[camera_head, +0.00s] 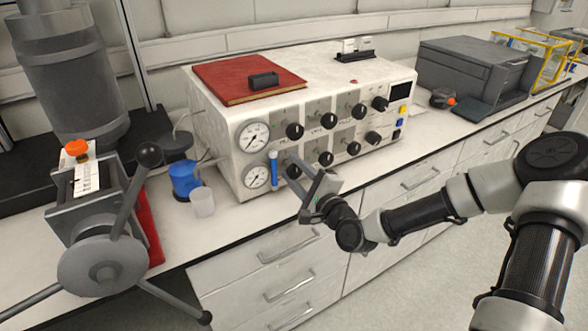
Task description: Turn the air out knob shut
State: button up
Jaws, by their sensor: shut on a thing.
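The white control box (228,165) stands on the bench with two rows of black knobs on its front. The knob labels are too small to read, so I cannot confirm which one is the air out knob. My gripper (302,173) reaches the front panel at the left end of the lower row. Its jaws are shut on the lower-left black knob (293,171), which the fingers partly cover. The knob's pointer direction cannot be made out.
Two round gauges, upper (253,136) and lower (257,176), sit left of the knobs. A blue tube (273,168) stands close left of my gripper. Drawers (290,290) lie below.

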dwell(0.5)
jog(key=o, duration=1.1)
jog(key=shift+c, duration=0.2)
jog(key=p+v, duration=0.4)
jog(key=v, duration=1.3)
jog(key=shift+s+d+p, duration=0.2)
jog(key=shift+p, duration=0.15)
